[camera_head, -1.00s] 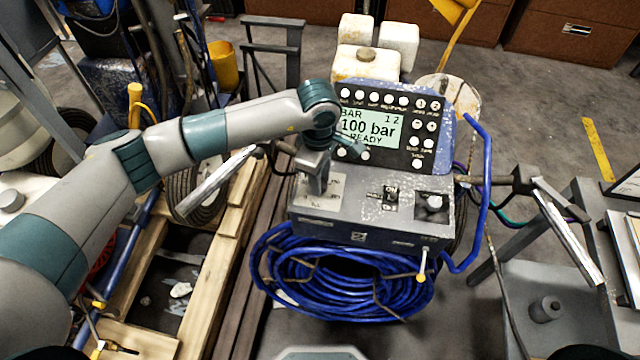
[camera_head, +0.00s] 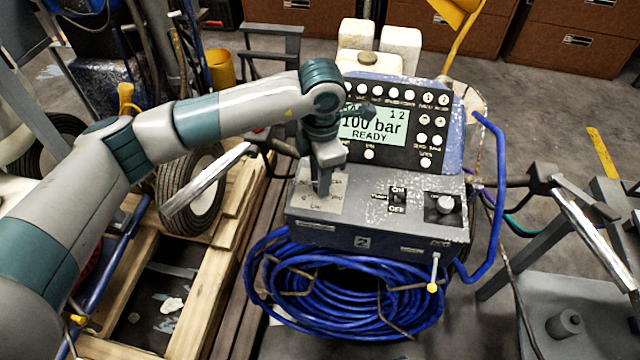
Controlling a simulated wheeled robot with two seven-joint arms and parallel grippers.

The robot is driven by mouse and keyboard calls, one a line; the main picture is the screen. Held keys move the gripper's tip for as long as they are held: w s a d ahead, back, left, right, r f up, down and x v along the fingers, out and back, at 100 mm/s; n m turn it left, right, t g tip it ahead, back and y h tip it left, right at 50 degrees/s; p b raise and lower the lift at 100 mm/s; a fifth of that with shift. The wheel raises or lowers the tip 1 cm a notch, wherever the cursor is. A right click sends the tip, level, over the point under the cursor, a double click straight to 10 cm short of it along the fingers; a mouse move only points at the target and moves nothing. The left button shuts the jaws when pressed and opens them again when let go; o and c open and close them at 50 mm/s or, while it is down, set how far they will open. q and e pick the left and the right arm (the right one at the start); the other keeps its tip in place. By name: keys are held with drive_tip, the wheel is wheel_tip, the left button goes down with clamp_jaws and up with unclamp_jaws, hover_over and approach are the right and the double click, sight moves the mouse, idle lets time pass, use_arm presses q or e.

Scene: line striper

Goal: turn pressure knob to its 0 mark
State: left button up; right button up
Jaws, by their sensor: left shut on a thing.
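The line striper's grey control box (camera_head: 375,238) stands in the middle, with a display (camera_head: 370,127) above it reading "100 bar" and "READY". My left gripper (camera_head: 322,190) points down over the marked dial plate (camera_head: 332,204) at the box's left end. It is shut on the pressure knob, which the fingers hide. The knob's pointer and the 0 mark cannot be made out. An on/off switch (camera_head: 398,197) and a round silver knob (camera_head: 445,204) sit to the right on the box. My right gripper is not in view.
A coil of blue hose (camera_head: 340,290) hangs below the box. Handlebars with silver grips (camera_head: 207,180) and (camera_head: 588,235) stick out on both sides. A wooden pallet (camera_head: 190,275) lies at left, and a grey stand (camera_head: 570,300) is at lower right.

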use_arm(q)
drive_tip(key=shift+f+n+b, duration=0.15)
drive_tip(key=shift+n+b, duration=0.5)
drive_tip(key=shift+n, duration=0.35)
drive_tip(key=n+b, duration=0.3)
drive_tip(key=n, duration=0.2)
drive_tip(key=shift+r+n+b, duration=0.2)
drive_tip(key=shift+n+b, duration=0.15)
drive_tip(key=shift+n, duration=0.35)
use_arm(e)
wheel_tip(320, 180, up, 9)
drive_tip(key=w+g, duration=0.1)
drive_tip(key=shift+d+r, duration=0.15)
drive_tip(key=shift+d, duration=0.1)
use_arm(q)
drive_tip(key=o, duration=1.1)
drive_tip(key=shift+c, duration=0.2)
